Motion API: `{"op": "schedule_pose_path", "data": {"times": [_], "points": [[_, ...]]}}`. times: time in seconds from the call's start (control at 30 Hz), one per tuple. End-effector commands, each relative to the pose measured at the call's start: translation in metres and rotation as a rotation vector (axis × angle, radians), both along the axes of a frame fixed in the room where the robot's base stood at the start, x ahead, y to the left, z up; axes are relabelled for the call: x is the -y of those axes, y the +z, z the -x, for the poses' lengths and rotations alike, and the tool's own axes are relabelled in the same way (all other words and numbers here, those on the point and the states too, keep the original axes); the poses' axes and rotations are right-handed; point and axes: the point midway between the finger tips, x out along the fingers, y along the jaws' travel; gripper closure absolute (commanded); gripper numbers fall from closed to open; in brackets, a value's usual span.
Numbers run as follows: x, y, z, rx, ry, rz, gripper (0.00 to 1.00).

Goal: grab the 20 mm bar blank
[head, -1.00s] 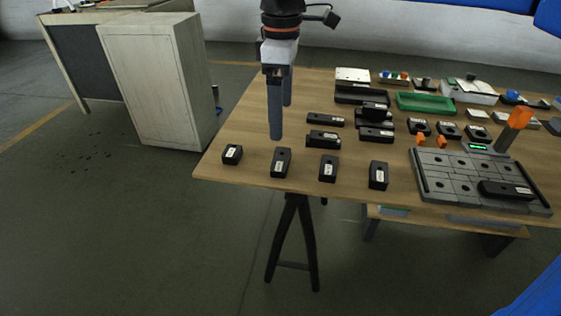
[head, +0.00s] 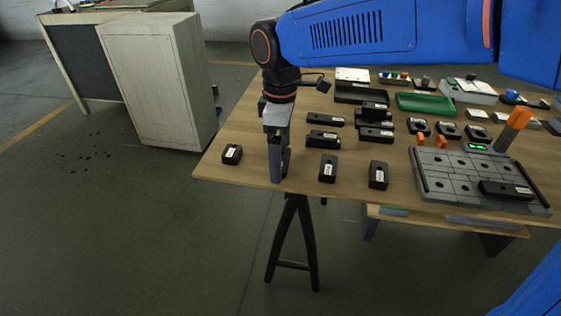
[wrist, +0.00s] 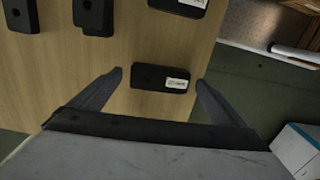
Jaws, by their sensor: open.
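Small black blocks with white labels stand on the wooden table; the labels are too small to read, so I cannot tell which is the 20 mm bar blank. My gripper (head: 280,172) is open, pointing down over the second block from the left in the front row, which its fingers mostly hide in the head view. In the wrist view that black block (wrist: 150,77) lies between the two fingertips of my gripper (wrist: 159,77), one off each end, with gaps at both sides. Whether the tips reach down to the table is unclear.
Front-row neighbours are a small block (head: 232,154) to the left and two blocks (head: 328,168) (head: 378,175) to the right. More black blocks (head: 323,139) stand behind. A grey fixture plate (head: 455,185) with orange parts and a green tray (head: 425,103) are further right. The table's front edge is close.

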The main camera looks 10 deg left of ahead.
Motion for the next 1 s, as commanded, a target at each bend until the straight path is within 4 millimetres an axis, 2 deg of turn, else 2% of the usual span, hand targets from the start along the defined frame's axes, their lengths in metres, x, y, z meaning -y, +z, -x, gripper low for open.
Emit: {"op": "schedule_pose_path", "data": {"times": [0.27,0.37,0.53,0.57,0.83,1.0], "points": [[0.0,-0.004,0.0,0.001,0.0,-0.001,0.05],[0.0,-0.004,0.0,0.001,0.0,-0.001,0.24],[0.0,-0.004,0.0,0.001,0.0,-0.001,0.64],[0.0,-0.003,0.0,0.001,0.0,-0.001,0.68],[0.0,0.0,0.0,0.002,0.0,-0.002,0.68],[-0.001,0.018,0.0,0.003,0.0,-0.003,0.68]]}}
